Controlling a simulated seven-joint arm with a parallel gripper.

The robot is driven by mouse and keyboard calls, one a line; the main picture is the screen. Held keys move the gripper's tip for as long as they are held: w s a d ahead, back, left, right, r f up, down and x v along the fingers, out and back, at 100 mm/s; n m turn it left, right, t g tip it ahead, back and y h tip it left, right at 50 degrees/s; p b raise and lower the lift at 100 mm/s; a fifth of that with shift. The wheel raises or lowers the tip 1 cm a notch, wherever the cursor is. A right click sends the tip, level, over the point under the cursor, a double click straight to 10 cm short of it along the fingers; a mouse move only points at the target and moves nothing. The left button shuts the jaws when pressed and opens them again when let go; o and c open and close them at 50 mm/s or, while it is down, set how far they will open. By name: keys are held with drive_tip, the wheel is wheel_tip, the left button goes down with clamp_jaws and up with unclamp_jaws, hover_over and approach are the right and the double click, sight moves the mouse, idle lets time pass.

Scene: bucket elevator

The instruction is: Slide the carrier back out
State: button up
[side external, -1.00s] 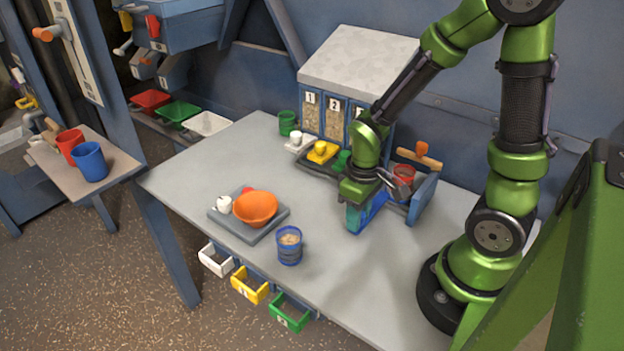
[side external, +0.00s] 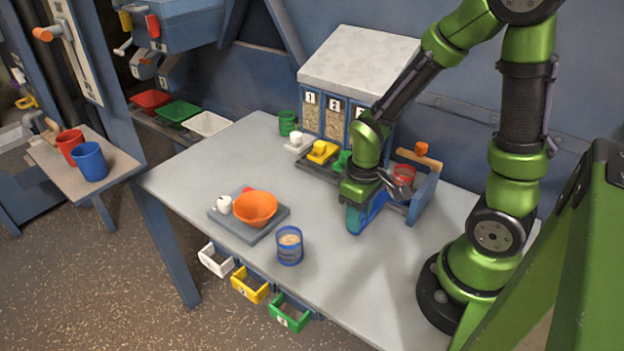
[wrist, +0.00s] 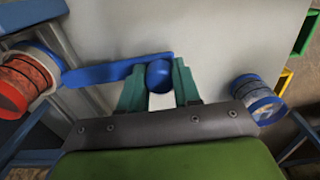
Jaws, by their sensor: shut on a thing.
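My gripper (wrist: 159,88) is shut on a blue knob (wrist: 159,73) at the end of a flat blue bar (wrist: 112,72), which I take to be the carrier's handle. The bar runs left in the wrist view toward a red cup (wrist: 22,82). In the side view my gripper (side external: 356,222) is low over the table, and the blue carrier part (side external: 372,209) shows beside it. The red cup (side external: 403,174) stands inside a blue frame (side external: 425,198) with a wooden bar on top. The arm hides much of the carrier, and I cannot tell how far in it sits.
A clear cup with blue bands (side external: 289,246) stands on the table (side external: 335,270) left of the gripper. An orange bowl (side external: 255,207) sits on a grey plate farther left. A bin unit (side external: 358,57) with several coloured levers is behind.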

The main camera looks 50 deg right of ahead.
drive_tip(key=o, duration=0.8)
drive_tip(key=shift+r, duration=6)
drive_tip(key=a+r+m+t, duration=0.1)
drive_tip(key=a+r+t, duration=0.1)
drive_tip(key=r, duration=0.1)
drive_tip(key=a+r+m+t+y, duration=0.1)
drive_tip(key=r+t, duration=0.1)
drive_tip(key=r, duration=0.1)
drive_tip(key=s+a+r+m+t+y, duration=0.1)
drive_tip(key=a+r+m+t, duration=0.1)
drive_tip(key=t, duration=0.1)
drive_tip(key=shift+a+r, duration=0.3)
drive_tip(key=shift+r, duration=0.1)
